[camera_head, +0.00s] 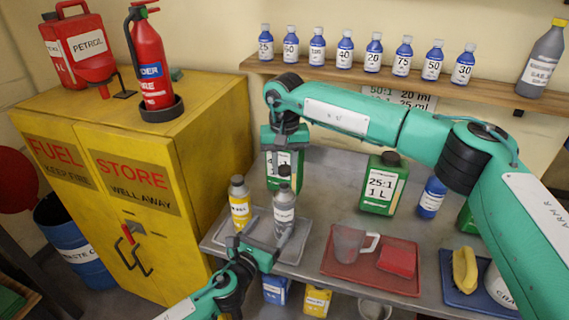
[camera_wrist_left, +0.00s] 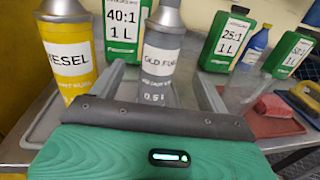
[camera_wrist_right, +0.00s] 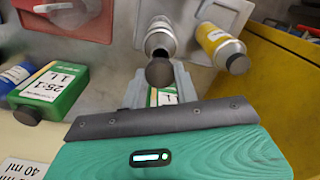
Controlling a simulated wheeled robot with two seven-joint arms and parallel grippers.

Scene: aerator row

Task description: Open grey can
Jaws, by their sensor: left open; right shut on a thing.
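My right gripper (camera_head: 284,168) is above the can, pointing down, and is shut on the can's dark cap (camera_wrist_right: 160,71). The cap lines up with the can's neck. I cannot tell whether the two still touch.
A yellow DIESEL can (camera_head: 240,207) stands close left of the grey can. A green 40:1 jug (camera_wrist_left: 124,30) is behind it. A red tray (camera_head: 345,268) with a clear jug (camera_head: 350,246) and a red block (camera_head: 397,260) is to the right. A yellow cabinet (camera_head: 130,215) borders the left.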

